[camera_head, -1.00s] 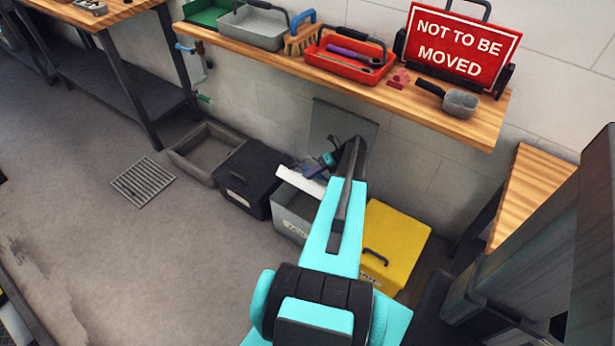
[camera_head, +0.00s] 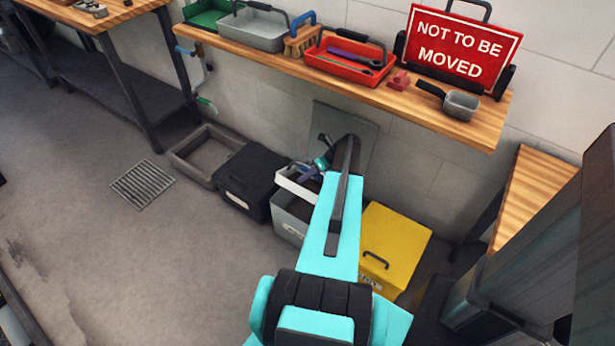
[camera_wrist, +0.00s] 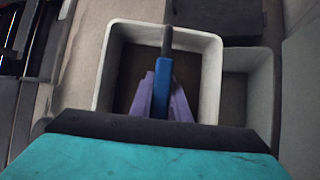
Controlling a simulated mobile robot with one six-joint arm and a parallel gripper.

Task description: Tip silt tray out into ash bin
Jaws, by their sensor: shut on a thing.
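The white silt tray (camera_head: 297,188) is over the open grey bin (camera_head: 290,222), which I take to be the ash bin; its label is partly hidden by my arm. My gripper (camera_head: 318,168) is shut on the tray's blue handle (camera_wrist: 162,88), with its purple fingers on either side. In the wrist view the white rim of the tray (camera_wrist: 213,75) surrounds a dark brownish inside. I cannot tell whether silt is left in it. The bin's wall (camera_wrist: 268,95) shows to the right of the tray there. The tray looks near level in the head view.
A grey lid (camera_head: 362,132) stands raised behind the bin. A black box (camera_head: 250,180) is to its left, a yellow lidded bin (camera_head: 395,240) to its right. A wooden shelf (camera_head: 420,100) with tools runs above. Open floor (camera_head: 100,260) lies left.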

